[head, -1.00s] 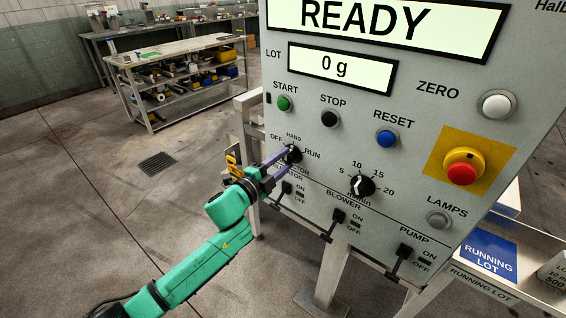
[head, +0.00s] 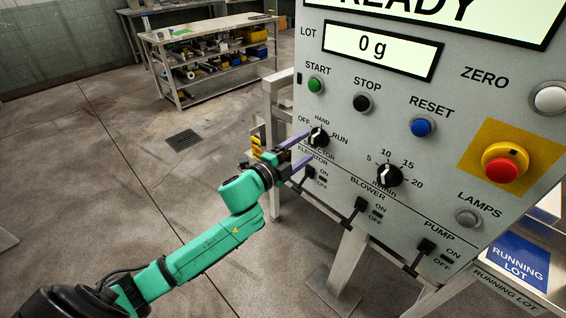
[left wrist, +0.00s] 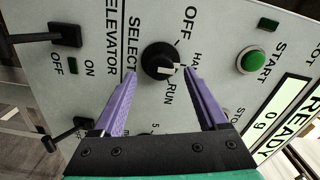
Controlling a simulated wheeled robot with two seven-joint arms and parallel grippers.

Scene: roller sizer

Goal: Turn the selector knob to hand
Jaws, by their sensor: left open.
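In the left wrist view the open fingers (left wrist: 160,72) lie to either side of the knob, with gaps. Nothing is held. My right gripper is not in view.
A timer knob (head: 389,176) is right of the selector. Below are the ELEVATOR (head: 308,174), BLOWER (head: 360,206) and PUMP (head: 424,248) switches. A red emergency button (head: 502,165) is at the right. A workbench (head: 200,40) stands behind, with open floor between.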

